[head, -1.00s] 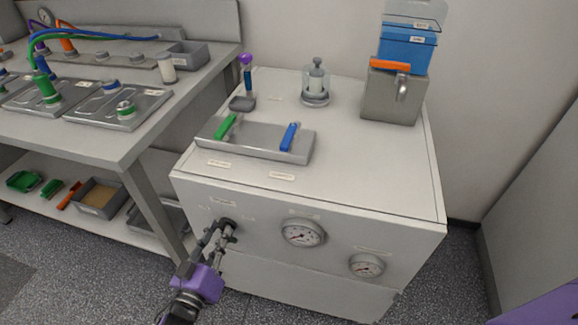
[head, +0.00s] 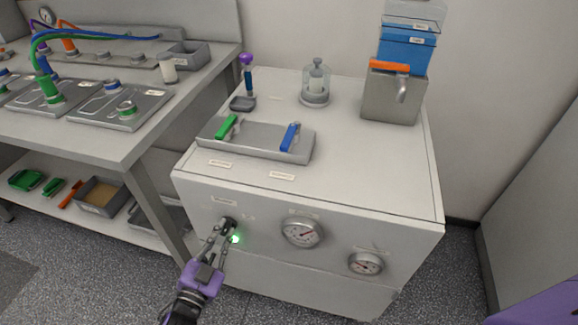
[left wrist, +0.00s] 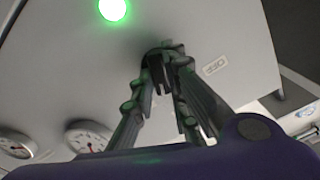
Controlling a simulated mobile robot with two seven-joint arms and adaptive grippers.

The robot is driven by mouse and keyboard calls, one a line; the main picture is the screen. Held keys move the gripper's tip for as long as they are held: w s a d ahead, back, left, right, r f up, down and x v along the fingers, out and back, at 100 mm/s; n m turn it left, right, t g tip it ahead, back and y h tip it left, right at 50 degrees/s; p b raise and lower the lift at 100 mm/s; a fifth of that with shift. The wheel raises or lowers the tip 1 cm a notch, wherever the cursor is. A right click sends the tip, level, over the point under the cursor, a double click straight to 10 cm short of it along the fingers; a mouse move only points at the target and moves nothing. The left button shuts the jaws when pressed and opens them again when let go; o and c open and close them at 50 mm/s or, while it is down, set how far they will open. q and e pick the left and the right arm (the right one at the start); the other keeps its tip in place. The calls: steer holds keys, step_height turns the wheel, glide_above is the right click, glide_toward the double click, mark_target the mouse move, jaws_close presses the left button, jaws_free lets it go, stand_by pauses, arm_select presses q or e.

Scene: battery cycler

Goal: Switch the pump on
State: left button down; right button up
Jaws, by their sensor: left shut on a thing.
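The dark pump knob (head: 229,221) is on the front panel of the white cabinet (head: 345,215), at the left. My left gripper (head: 226,226) is shut on it. The left wrist view shows the dark knob (left wrist: 156,68) between the tips of the fingers (left wrist: 163,52), which partly hide it. A green lamp (head: 235,239) glows just beside the knob; it is also bright in the left wrist view (left wrist: 112,9). A small label reading OFF (left wrist: 215,66) is near the knob.
Two round gauges, a larger one (head: 302,232) and a smaller one (head: 366,264), are to the right of the knob. A tray with green and blue handles (head: 256,143) is on the cabinet top. A workbench (head: 125,150) stands at the left.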

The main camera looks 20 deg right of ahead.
arm_select(q)
steer(key=shift+m, duration=0.5)
arm_select(e)
steer(key=shift+w, duration=0.25)
arm_select(q)
steer(key=c, duration=1.7)
jaws_free()
steer(key=shift+s, duration=0.1)
steer(key=shift+s+a, duration=0.15)
steer(key=v, duration=1.1)
steer(key=shift+s+a, duration=0.15)
steer(key=shift+s, duration=0.05)
arm_select(e)
steer(key=w, duration=0.3)
steer(key=shift+w+a+r+t, duration=0.2)
steer(key=shift+w+a+t, duration=0.05)
steer(key=shift+a+t, duration=0.15)
